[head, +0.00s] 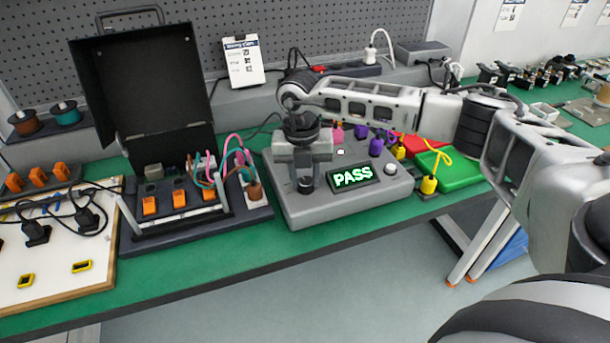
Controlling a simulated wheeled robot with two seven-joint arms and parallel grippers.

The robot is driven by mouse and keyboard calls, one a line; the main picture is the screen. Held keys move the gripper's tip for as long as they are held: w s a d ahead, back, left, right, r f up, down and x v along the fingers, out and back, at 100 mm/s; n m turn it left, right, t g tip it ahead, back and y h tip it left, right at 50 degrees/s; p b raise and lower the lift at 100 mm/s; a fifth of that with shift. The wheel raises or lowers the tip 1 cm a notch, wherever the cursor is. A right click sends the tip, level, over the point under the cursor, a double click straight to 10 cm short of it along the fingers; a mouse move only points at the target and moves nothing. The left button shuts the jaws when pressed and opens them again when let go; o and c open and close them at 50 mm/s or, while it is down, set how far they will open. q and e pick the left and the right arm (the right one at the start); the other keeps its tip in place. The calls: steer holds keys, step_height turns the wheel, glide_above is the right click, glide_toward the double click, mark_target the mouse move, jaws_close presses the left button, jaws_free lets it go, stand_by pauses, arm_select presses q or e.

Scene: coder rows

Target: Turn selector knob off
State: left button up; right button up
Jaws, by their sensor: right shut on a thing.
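A grey tester box (288,209) stands on the green bench. Its lit display (353,178) reads PASS in green. The selector knob (305,185) is a small dark knob at the left of the box's top panel. My right gripper (305,178) points down over it and is shut on the knob. The gripper hides most of the knob, so I cannot tell its angle or its markings. A white button (390,169) sits right of the display. My left gripper is not in this view.
Left of the tester is an open black case (140,95) with orange switches and coloured wires. A white-topped board (60,270) lies at far left.

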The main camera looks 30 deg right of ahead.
steer(key=n+b, duration=0.1)
steer(key=n, duration=0.2)
steer(key=shift+n, duration=0.3)
steer(key=n+b, duration=0.1)
steer(key=n, duration=0.1)
steer(key=shift+n, duration=0.4)
steer(key=n+b, duration=0.1)
steer(key=n, duration=0.2)
steer(key=shift+n+t, duration=0.3)
steer(key=n+b, duration=0.1)
steer(key=n, duration=0.1)
steer(key=shift+n, duration=0.3)
steer(key=shift+n+b, duration=0.35)
steer(key=shift+n, duration=0.55)
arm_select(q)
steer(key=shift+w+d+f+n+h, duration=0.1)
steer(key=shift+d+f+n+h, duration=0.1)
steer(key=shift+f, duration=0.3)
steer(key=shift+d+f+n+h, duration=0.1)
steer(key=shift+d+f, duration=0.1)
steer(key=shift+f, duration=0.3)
arm_select(e)
steer(key=shift+n, duration=0.3)
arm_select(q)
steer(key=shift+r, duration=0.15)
arm_select(e)
steer(key=shift+n, duration=0.3)
